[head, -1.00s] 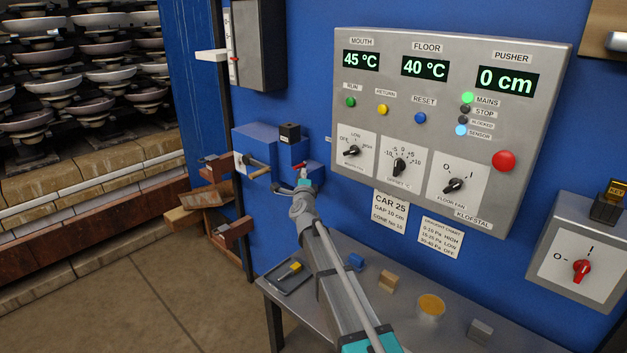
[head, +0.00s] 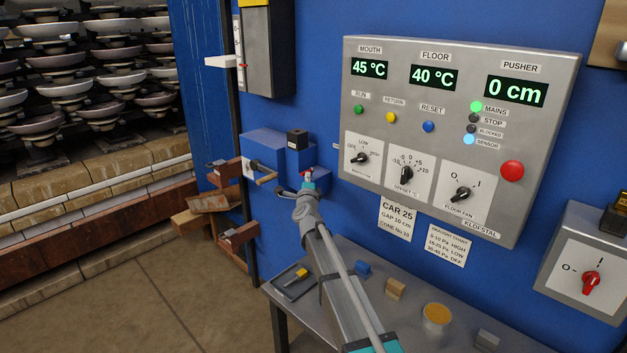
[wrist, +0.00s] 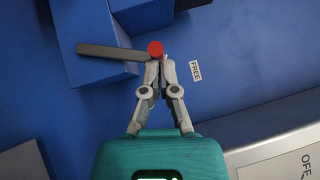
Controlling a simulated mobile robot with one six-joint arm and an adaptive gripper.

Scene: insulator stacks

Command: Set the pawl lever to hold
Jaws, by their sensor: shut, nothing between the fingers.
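The pawl lever (wrist: 108,50) shows in the wrist view as a dark bar with a round red knob (wrist: 155,47) at its right end. A small FREE label (wrist: 195,71) is on the blue surface to the right of the knob. My gripper (wrist: 159,62) is shut and empty, its fingertips right at the knob's lower edge in the picture; I cannot tell whether they touch. In the head view the red knob (head: 308,171) is small, just above my gripper (head: 308,184), which partly hides the lever. No hold label is readable.
The grey control panel (head: 450,130) is to the right. Below is a metal table (head: 400,318) with a padlock tray, small blocks and a round tin.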

